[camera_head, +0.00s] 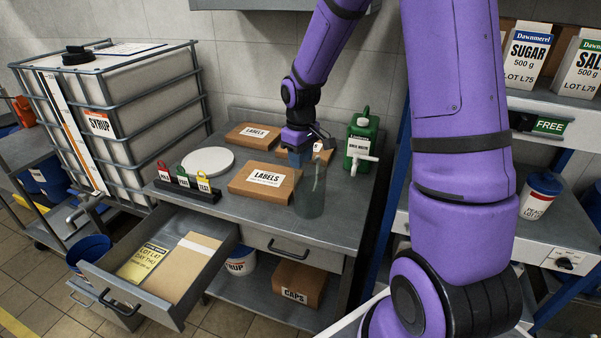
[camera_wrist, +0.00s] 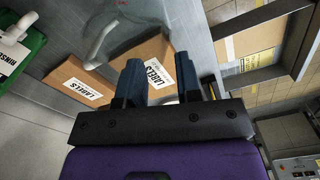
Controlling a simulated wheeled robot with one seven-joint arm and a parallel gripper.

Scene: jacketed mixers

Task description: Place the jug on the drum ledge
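A clear, greenish see-through jug (camera_head: 310,195) stands upright near the front edge of the steel bench. In the wrist view, what looks like its pale curved handle (camera_wrist: 100,42) shows beyond the fingers, with part of its body at the top edge. My gripper (camera_head: 298,158) points down just behind and above the jug, over the bench. In the wrist view its two dark fingers (camera_wrist: 157,80) stand apart with a labels box seen between them, and nothing is held. I cannot make out a drum ledge in either view.
Brown labels boxes (camera_head: 264,181), a round white plate (camera_head: 208,161) and a green canister (camera_head: 361,142) with a white spout stand on the bench (camera_head: 225,206). A drawer (camera_head: 200,265) is pulled open. A caged syrup tank (camera_head: 140,110) stands at left, shelving (camera_head: 550,232) at right.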

